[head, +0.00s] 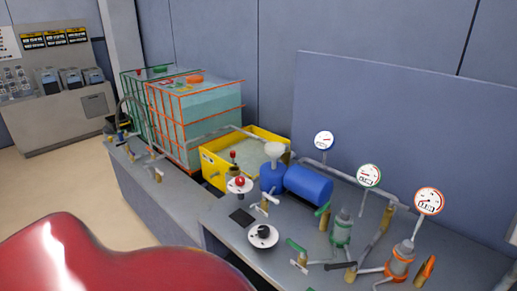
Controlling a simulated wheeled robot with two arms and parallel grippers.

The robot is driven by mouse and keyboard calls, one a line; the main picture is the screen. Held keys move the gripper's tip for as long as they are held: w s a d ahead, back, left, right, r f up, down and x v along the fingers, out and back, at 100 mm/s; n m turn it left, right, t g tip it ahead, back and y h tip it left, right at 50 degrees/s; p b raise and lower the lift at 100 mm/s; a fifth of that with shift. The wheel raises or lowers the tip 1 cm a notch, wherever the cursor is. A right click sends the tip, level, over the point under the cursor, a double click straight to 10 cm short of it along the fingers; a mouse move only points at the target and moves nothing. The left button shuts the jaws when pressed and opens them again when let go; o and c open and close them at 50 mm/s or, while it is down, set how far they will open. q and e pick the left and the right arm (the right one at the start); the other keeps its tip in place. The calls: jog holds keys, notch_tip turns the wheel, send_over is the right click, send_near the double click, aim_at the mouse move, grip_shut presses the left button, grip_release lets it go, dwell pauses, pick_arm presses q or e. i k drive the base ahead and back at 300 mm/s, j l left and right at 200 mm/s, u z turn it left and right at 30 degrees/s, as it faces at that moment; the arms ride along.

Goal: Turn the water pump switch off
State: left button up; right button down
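A black rotary knob on a round white plate (263,235) sits near the front left of the grey bench. A red button on a round white plate (240,182) is just behind it. Their labels are too small to read, so I cannot tell which of them is the water pump switch or its setting. A blue horizontal cylinder (308,183) and a blue vessel with a pale funnel top (273,168) stand behind these controls. Neither of my grippers is in view.
Several valves, pipes and three round gauges (369,176) crowd the right of the bench (230,236). A yellow bin (213,167) and caged tanks (210,106) stand at the back left. A control console (60,117) is far left; floor before it is clear.

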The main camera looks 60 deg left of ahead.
aim_at(263, 231)
jog(key=u, duration=1.7)
